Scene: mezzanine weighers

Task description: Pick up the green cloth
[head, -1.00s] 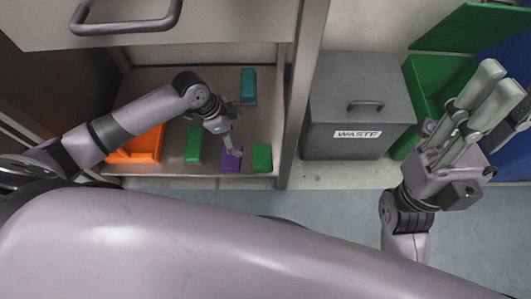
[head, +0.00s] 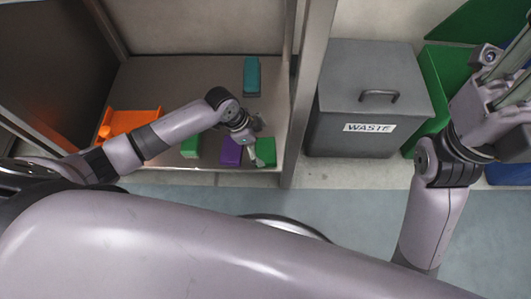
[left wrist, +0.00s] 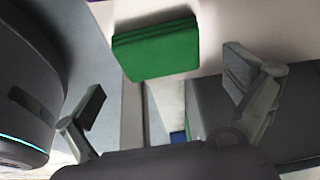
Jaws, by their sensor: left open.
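A green folded cloth (head: 266,152) lies at the front right of the steel shelf. In the left wrist view the same green cloth (left wrist: 156,50) shows as a thick folded block, beyond and between my fingers. My left gripper (head: 256,144) is over this cloth, its fingers apart and partly covering it in the head view. In the left wrist view the left gripper (left wrist: 168,90) is open with nothing between its fingertips. A second green item (head: 190,148) lies further left, partly behind my left arm. My right gripper (head: 507,75) is at the right edge, partly cut off.
A purple item (head: 231,151) lies close beside the green cloth on its left. A teal item (head: 251,77) lies further back, and an orange tray (head: 130,121) stands at left. A shelf post (head: 308,95) and a grey waste bin (head: 366,100) stand to the right.

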